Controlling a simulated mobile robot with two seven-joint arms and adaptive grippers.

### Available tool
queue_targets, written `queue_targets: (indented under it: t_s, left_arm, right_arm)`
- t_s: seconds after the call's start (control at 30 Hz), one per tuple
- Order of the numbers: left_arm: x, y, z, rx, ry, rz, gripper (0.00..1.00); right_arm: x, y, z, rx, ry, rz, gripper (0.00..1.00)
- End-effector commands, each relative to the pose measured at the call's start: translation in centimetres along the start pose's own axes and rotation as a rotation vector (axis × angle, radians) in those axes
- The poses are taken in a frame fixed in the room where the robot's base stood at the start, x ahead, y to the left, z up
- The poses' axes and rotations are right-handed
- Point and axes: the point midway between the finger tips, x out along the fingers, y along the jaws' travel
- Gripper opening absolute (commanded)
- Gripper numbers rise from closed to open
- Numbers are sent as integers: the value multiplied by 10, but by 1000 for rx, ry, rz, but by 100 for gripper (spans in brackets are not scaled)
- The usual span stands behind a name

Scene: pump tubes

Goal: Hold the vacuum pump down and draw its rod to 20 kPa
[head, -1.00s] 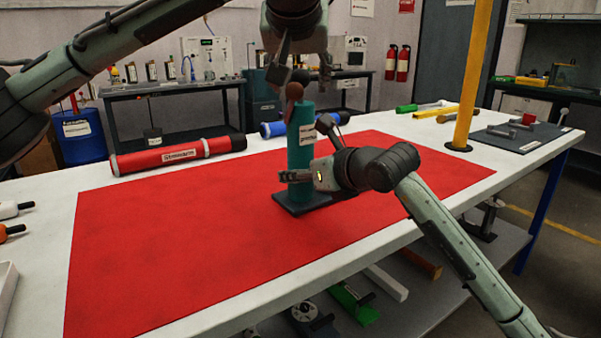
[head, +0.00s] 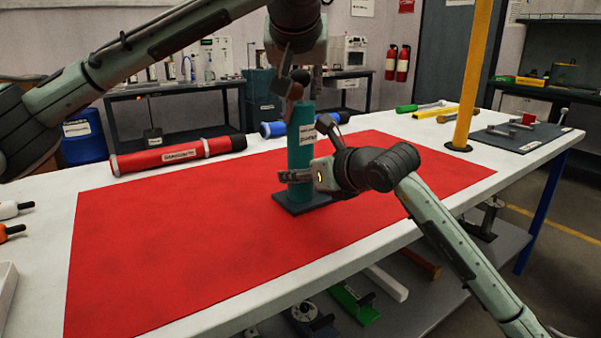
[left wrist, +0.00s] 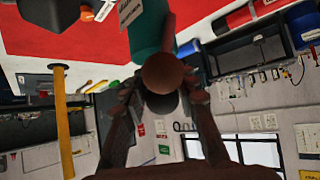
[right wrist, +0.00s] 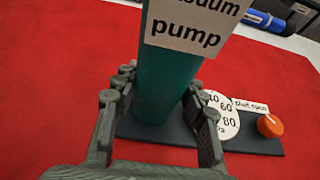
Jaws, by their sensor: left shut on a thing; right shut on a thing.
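The vacuum pump is a teal upright cylinder (head: 301,152) on a dark base plate (head: 290,203), standing on the red mat. A brown round-ended handle (left wrist: 163,73) tops its rod. My left gripper (head: 292,82) comes from above and is shut on this handle, with its fingers on either side in the left wrist view. My right gripper (head: 298,176) is shut around the lower pump body, which also shows between its fingers in the right wrist view (right wrist: 165,85). A white dial (right wrist: 222,115) shows 60 and 80; its needle cannot be made out. An orange knob (right wrist: 270,126) sits beside it.
The red mat (head: 180,245) is clear around the pump. A red tube (head: 175,157) and a blue tube (head: 273,129) lie behind it. A yellow post (head: 474,80) rises at the right. Several tools lie at the back right.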

Motion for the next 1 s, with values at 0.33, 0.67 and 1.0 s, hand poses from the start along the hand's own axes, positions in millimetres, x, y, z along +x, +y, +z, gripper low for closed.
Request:
queue_targets:
  t_s: [0.33,0.67,1.0]
  left_arm:
    - [0,0,-1,0,0,0,0]
    - [-6,0,-9,-3,3,0,0]
    - [-13,-1,-17,-2,5,-1,0]
  right_arm:
    - [0,0,0,0,0,0,0]
    - [0,0,0,0,1,0,0]
    - [0,0,-1,1,2,0,0]
